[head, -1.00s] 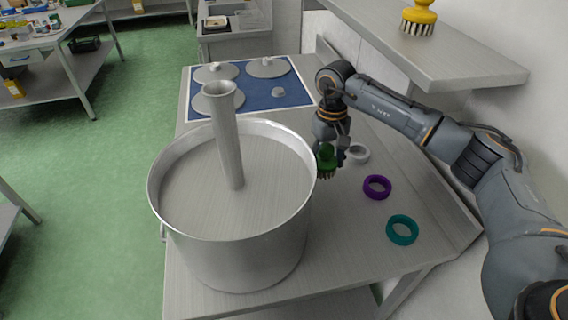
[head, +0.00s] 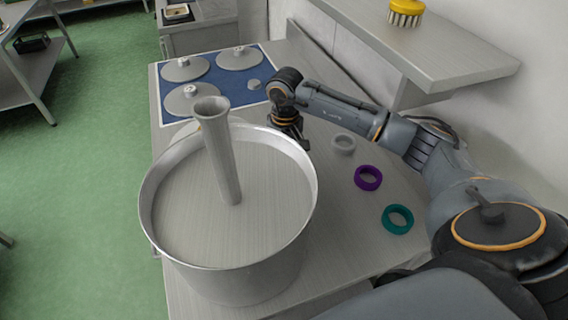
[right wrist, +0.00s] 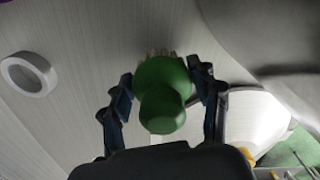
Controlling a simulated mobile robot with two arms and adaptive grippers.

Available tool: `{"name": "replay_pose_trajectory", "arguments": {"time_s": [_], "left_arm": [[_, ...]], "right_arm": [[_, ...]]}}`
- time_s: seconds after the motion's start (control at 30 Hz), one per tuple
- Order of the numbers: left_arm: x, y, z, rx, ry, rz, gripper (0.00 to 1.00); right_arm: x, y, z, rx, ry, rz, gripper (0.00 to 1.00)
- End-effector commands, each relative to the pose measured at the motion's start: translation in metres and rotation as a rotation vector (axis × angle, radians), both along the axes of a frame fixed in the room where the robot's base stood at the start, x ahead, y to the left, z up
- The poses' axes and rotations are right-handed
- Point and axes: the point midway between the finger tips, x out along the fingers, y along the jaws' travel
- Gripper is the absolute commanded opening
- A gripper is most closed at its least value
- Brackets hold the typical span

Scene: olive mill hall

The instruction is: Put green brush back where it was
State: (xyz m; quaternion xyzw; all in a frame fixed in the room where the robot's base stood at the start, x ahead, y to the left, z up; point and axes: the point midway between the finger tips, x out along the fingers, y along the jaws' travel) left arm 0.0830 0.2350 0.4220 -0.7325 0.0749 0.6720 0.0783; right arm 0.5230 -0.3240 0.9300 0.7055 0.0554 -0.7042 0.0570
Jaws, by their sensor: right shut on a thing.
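The green brush (right wrist: 163,95) shows in the right wrist view, its pale bristles pointing away from the camera toward the grey table. My right gripper (right wrist: 163,82) is shut on it, one finger on each side. In the head view my right gripper (head: 290,135) is beside the far right rim of the big metal pot (head: 232,272), and the brush is hidden there. I cannot tell whether the bristles touch the table. A white ring (head: 343,144), a purple ring (head: 368,178) and a teal ring (head: 397,219) lie in a row on the table. My left gripper is not in view.
A thick metal tube (head: 220,150) stands up inside the pot. Behind it, a blue mat (head: 222,84) holds several round metal lids. A wall shelf (head: 440,62) with a yellow brush (head: 405,12) overhangs the right side. Bare table lies around the rings.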

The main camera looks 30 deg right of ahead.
Motion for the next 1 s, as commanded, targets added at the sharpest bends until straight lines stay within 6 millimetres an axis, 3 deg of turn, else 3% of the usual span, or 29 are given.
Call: {"name": "replay_pose_trajectory", "arguments": {"time_s": [0.2,0.6,0.63,0.7,1.0], "left_arm": [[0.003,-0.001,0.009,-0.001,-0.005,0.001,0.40],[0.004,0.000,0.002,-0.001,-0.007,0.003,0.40],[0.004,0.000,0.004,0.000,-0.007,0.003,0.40],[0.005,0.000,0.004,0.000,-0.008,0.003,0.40],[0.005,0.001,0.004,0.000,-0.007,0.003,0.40]], "right_arm": [[-0.001,0.000,-0.028,0.002,0.003,-0.001,0.36],[0.000,0.000,-0.035,0.001,0.000,0.000,0.36],[0.000,0.000,-0.033,0.001,0.001,-0.001,0.68],[0.000,0.000,-0.033,0.001,0.001,-0.001,0.82],[0.000,0.000,-0.033,0.001,0.001,0.000,0.84]]}}
